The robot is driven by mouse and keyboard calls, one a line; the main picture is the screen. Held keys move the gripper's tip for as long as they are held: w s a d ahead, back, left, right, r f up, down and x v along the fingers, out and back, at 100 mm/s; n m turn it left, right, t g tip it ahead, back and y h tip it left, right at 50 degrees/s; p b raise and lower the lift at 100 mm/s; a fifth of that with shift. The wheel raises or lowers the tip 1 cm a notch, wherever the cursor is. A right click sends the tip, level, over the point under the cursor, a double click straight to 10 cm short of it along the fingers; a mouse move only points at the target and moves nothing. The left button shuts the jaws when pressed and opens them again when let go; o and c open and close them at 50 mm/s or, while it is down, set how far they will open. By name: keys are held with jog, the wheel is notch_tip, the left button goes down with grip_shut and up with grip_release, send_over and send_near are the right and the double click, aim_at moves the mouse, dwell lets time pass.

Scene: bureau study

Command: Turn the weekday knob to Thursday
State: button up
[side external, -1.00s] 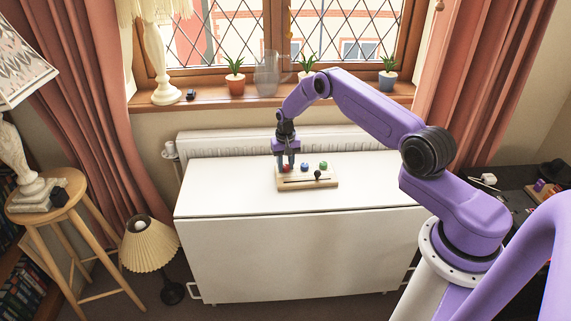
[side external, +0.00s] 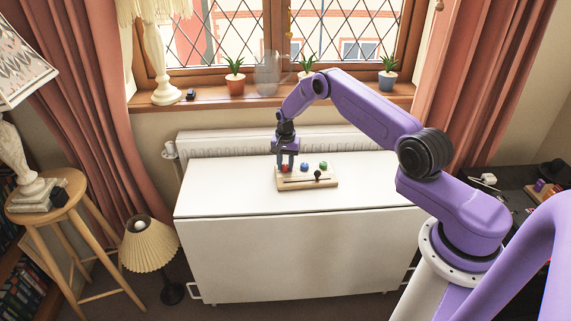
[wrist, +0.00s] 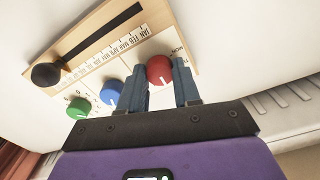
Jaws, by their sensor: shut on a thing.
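The wooden board (side external: 325,183) lies on the white table and carries red, blue and green knobs. My gripper (side external: 287,166) is at its left end, pointing down. In the wrist view the red knob (wrist: 159,69) sits between my two fingers (wrist: 163,80), and my gripper is shut on it. Printed letters beside it seem to read MON. A white pointer mark shows on the red knob's side toward my palm. The other day labels are hidden or too small to read. The blue knob (wrist: 111,92) stands just left of my fingers, with the green knob (wrist: 78,108) beyond it.
A black ball handle (wrist: 45,75) sits at one end of a dark slot beside a printed month scale (wrist: 120,48). The white table (side external: 230,190) around the board is clear. A radiator (side external: 230,142) and windowsill with potted plants stand behind.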

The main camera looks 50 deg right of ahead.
aim_at(285, 166)
jog(key=o, duration=1.1)
jog(key=shift+c, duration=0.2)
notch_tip(285, 166, up, 17)
jog(key=shift+r, duration=0.2)
